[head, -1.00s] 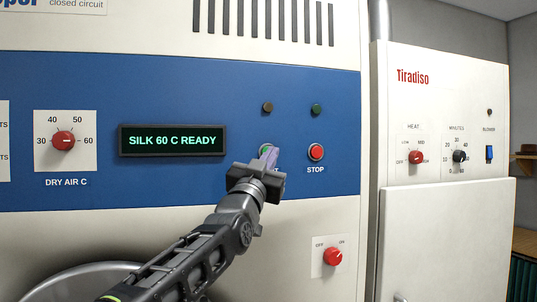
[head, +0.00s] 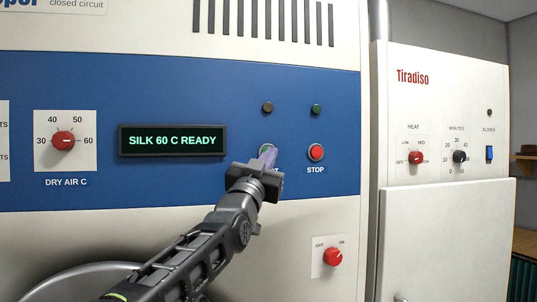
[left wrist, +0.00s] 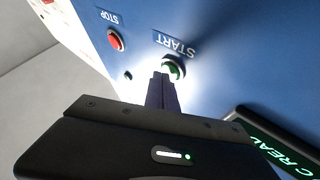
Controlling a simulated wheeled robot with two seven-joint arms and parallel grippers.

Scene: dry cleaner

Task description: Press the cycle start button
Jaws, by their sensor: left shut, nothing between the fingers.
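The green start button (left wrist: 174,68) sits in a pale ring under the START label in the left wrist view. In the head view only a sliver of the button (head: 264,149) shows behind my fingers. My left gripper (head: 268,155) is shut and empty, its fingertips at the button. In the left wrist view the shut fingers (left wrist: 162,82) end right beside or against the button; whether they touch it I cannot tell. The display (head: 172,141) reads SILK 60 C READY. My right gripper is not in view.
The red STOP button (head: 316,152) is just right of the start button. Two dark lamps sit above them. A red OFF/ON knob (head: 333,257) is below and the dry air knob (head: 64,140) is at left. A white Tiradiso cabinet (head: 440,120) stands at right.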

